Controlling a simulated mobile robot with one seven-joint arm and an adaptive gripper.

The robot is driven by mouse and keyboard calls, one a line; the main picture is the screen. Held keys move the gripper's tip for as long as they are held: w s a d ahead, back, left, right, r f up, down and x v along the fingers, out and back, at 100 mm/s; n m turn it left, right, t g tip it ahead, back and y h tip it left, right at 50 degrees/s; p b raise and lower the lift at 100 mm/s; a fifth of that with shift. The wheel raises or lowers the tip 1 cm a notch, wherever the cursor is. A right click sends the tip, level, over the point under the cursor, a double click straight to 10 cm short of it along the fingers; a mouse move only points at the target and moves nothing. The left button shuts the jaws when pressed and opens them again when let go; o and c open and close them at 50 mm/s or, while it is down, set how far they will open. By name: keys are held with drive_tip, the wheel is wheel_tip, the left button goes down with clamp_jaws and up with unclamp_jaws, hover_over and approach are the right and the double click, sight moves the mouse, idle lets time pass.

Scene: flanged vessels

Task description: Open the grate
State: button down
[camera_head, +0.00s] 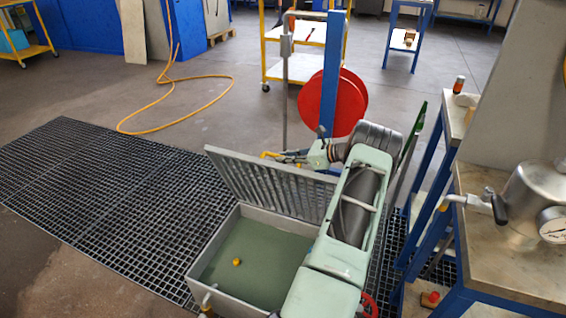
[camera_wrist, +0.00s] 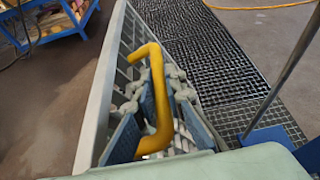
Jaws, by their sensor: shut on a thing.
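The grey slotted grate (camera_head: 270,183) stands tilted up at the back edge of a grey box (camera_head: 240,262), whose green inside lies open in the head view. A yellow bent handle (camera_wrist: 157,95) is on the grate; the grate's pale frame (camera_wrist: 100,95) shows beside it in the wrist view. My gripper (camera_wrist: 155,92) is shut on the yellow handle, with one finger on each side. In the head view my gripper (camera_head: 290,156) is at the grate's top edge, small and partly hidden by my arm.
A small yellow object (camera_head: 237,262) lies inside the box. Dark floor grating (camera_head: 90,190) spreads to the left. A red reel (camera_head: 332,103) on a blue post stands behind the grate. A steel-topped bench (camera_head: 510,250) with a metal vessel (camera_head: 535,200) stands close on the right.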

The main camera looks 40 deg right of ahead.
drive_tip(key=shift+d+f, duration=0.1)
drive_tip(key=shift+d, duration=0.05)
drive_tip(key=c, duration=2)
unclamp_jaws()
drive_tip(key=shift+o, duration=0.2)
drive_tip(key=v, duration=1.2)
